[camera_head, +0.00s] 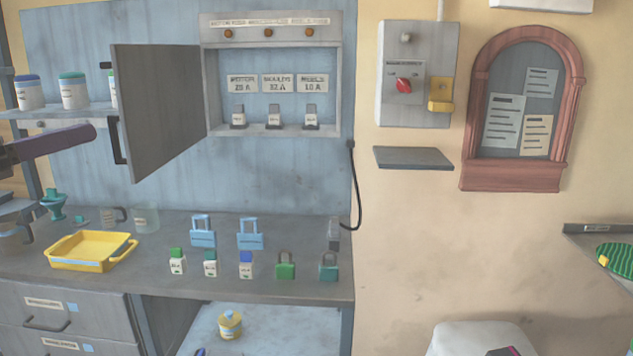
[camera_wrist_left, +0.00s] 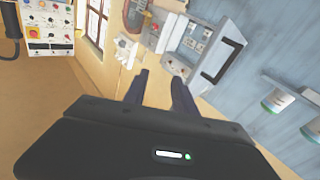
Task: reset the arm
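My left gripper shows at the left edge of the head view (camera_head: 58,142) as a dark purple finger in front of the blue back wall, left of the open cabinet door. In the left wrist view its two dark fingers (camera_wrist_left: 159,90) stand apart with nothing between them, so it is open and empty. My right gripper is not clearly in either view.
The grey cabinet door (camera_head: 160,112) stands open close to my left gripper; its dark handle (camera_head: 116,112) faces it. The workbench (camera_head: 190,282) below carries a yellow tray (camera_head: 66,266), blue lockout hasps (camera_head: 203,238) and padlocks (camera_head: 285,271). Jars (camera_head: 74,94) line the left shelf.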

